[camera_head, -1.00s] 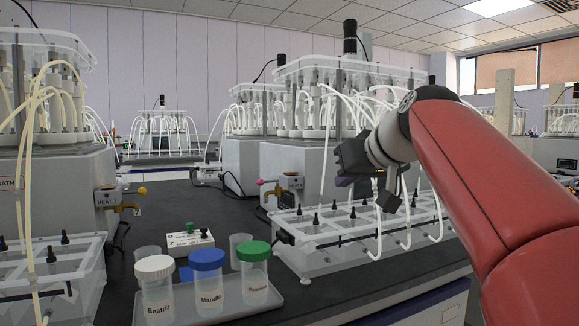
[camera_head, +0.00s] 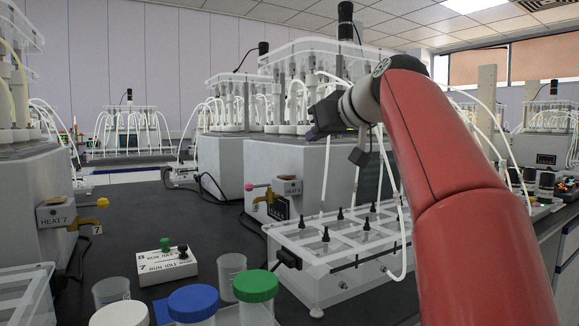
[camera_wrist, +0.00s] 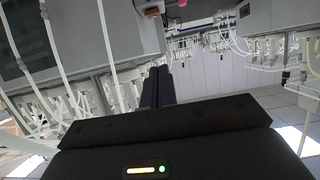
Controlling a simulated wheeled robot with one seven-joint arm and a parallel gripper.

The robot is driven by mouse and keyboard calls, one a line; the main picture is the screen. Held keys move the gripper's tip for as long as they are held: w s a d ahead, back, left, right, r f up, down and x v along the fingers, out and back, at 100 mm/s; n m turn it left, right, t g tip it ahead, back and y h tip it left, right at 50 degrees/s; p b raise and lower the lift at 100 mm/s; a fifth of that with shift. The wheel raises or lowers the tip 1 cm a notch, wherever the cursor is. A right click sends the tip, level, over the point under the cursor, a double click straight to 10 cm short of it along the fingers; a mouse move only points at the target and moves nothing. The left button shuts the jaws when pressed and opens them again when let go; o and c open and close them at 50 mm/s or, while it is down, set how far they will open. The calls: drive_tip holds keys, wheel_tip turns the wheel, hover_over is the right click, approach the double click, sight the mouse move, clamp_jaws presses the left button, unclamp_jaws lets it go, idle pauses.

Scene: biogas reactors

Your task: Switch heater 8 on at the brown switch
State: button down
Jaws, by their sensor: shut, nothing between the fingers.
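A small brown switch (camera_head: 287,186) sits on the front of the right-hand reactor (camera_head: 290,165), above a dark panel and a brass valve with a pink knob (camera_head: 250,187). What looks like the same brown switch (camera_wrist: 152,12) shows at the top edge of the wrist view, turned on its side. Its on or off position is too small to read. My gripper (camera_head: 322,118) is raised above and right of the switch in the head view, apart from it. In the wrist view its dark fingers (camera_wrist: 157,87) are together and empty.
A HEAT 7 reactor (camera_head: 55,215) with a yellow-knobbed valve stands left. A white labelled switch box (camera_head: 165,262) and lidded cups (camera_head: 255,290) are on the black bench. A clear rack (camera_head: 335,245) with tubes stands below my arm.

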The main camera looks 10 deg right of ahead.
drive_tip(key=p, duration=0.1)
hover_over(286, 176)
drive_tip(key=d, duration=0.1)
drive_tip(key=f, duration=0.3)
drive_tip(key=shift+s+d+f, duration=0.15)
drive_tip(key=shift+s+f, duration=0.15)
drive_tip(key=f, duration=0.1)
drive_tip(key=f+b, duration=0.1)
drive_tip(key=shift+s+d+f, duration=0.1)
drive_tip(key=shift+s+f, duration=0.1)
drive_tip(key=shift+f, duration=0.15)
drive_tip(key=shift+f+b, duration=0.4)
drive_tip(key=shift+f, duration=0.25)
drive_tip(key=shift+s+d+f+b, duration=0.1)
drive_tip(key=shift+s+f+b, duration=0.1)
drive_tip(key=shift+f+b, duration=0.5)
drive_tip(key=shift+r, duration=0.3)
drive_tip(key=shift+r+p, duration=0.1)
drive_tip(key=shift+p, duration=0.3)
drive_tip(key=shift+r+p, duration=0.65)
drive_tip(key=shift+r, duration=0.05)
